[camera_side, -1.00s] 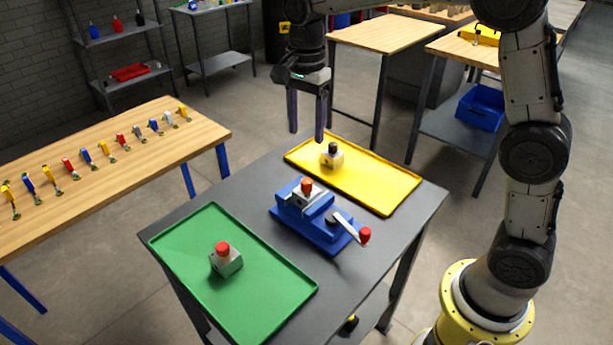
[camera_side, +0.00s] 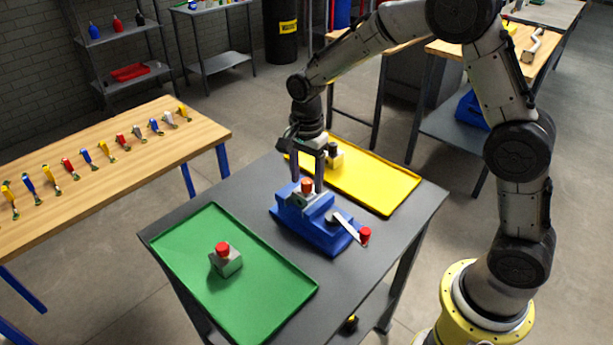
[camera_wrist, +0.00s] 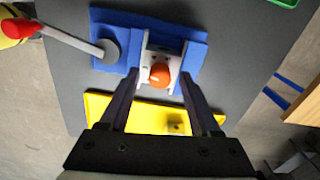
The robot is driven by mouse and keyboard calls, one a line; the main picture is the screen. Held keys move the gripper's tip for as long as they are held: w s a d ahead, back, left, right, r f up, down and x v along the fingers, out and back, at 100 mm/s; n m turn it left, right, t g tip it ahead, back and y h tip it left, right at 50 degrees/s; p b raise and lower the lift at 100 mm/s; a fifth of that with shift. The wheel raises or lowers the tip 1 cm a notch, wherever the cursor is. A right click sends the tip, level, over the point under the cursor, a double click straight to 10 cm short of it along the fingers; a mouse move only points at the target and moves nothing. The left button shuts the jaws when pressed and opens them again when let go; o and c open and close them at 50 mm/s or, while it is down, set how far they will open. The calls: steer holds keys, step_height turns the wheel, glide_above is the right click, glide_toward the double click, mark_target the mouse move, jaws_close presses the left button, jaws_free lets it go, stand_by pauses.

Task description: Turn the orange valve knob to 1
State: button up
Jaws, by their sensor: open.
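The orange valve knob (camera_side: 307,186) sits on a pale block (camera_side: 303,197) held in the blue vise (camera_side: 318,236) at the middle of the table. In the wrist view the knob (camera_wrist: 160,75) shows a small pale mark, but no readable number. My gripper (camera_side: 307,180) points down over the vise with its dark fingers one on each side of the knob. It is open; in the wrist view its fingertips (camera_wrist: 159,78) stand apart with the knob between them. I cannot tell whether either finger touches the knob.
The vise handle with a red end (camera_side: 365,235) sticks out to the right. A yellow tray (camera_side: 385,190) behind holds a block with a dark knob (camera_side: 332,155). A green tray (camera_side: 255,285) at front left holds a red-knobbed block (camera_side: 225,260).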

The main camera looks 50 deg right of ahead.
jaws_close()
stand_by(0.3)
stand_by(0.3)
steer(key=n, duration=0.5)
steer(key=shift+r+n, duration=0.1)
steer(key=shift+n, duration=0.3)
steer(key=n, duration=1.2)
steer(key=shift+n, duration=0.4)
steer(key=n, duration=0.5)
steer(key=shift+n, duration=0.3)
